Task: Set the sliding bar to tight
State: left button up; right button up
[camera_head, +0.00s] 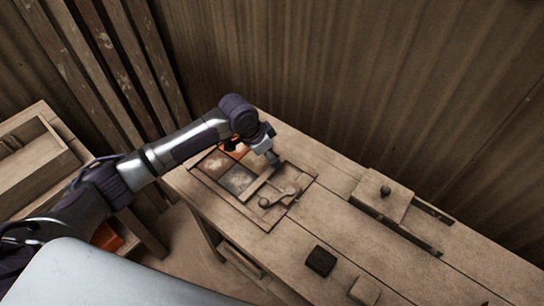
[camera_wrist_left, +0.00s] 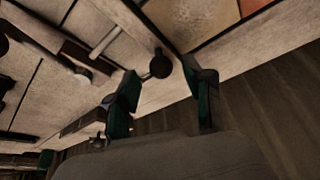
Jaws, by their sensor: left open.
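A press frame (camera_head: 221,202) is set in the wooden bench top, with tiles on its left side. A pale wooden bar (camera_head: 255,187) lies across it beside the tiles and seems to be the sliding bar. My left gripper (camera_head: 274,160) is over the bar's far end. In the left wrist view its two dark green fingers (camera_wrist_left: 165,98) are apart and hold nothing. A dark round knob (camera_wrist_left: 160,64) shows beyond the gap between them; whether it touches a finger I cannot tell. My right gripper is in neither view.
A small round knob (camera_head: 264,202) and wooden pieces sit right of the bar. A wooden plate with a knob (camera_head: 384,191) covers a slot farther right. A dark block (camera_head: 320,261) and a pale block (camera_head: 366,290) lie near the front edge. A wall stands behind.

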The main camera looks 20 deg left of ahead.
pick_arm(q)
jog(key=v, duration=1)
jog(key=shift+r, duration=0.2)
jog(key=shift+s+a+f, duration=0.1)
jog(key=shift+s, duration=0.05)
